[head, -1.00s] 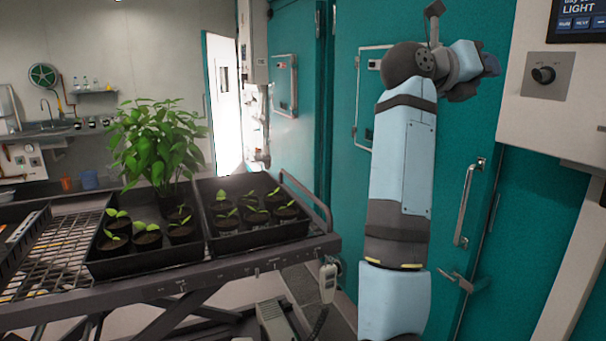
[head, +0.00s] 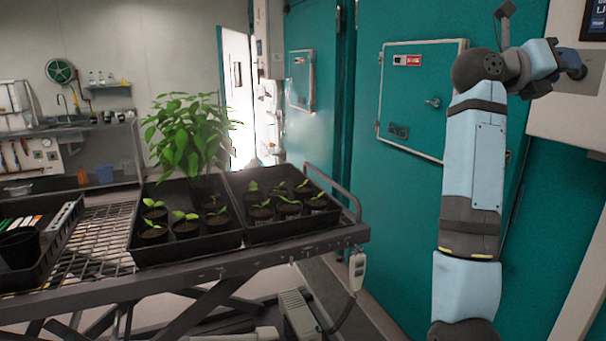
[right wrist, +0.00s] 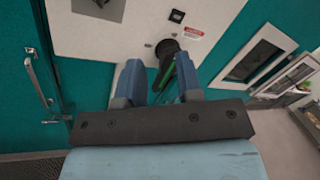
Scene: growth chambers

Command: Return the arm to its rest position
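My right arm (head: 475,160) stands raised at the right of the head view. Its right gripper (head: 572,64) points right, in front of the pale control box (head: 565,115). In the right wrist view, the two blue fingers of the right gripper (right wrist: 160,82) are apart. A black round knob (right wrist: 167,46) on the box shows beyond and between their tips. I cannot tell whether a finger touches it. A green strip shows in the finger gap. My left gripper is not in view.
Teal chamber doors (head: 395,215) stand behind the arm. A cart (head: 300,258) at left bears black trays of seedlings (head: 232,240) and a tall leafy plant (head: 187,135). A handset (head: 357,270) hangs at its corner. A door handle (right wrist: 40,80) shows left in the wrist view.

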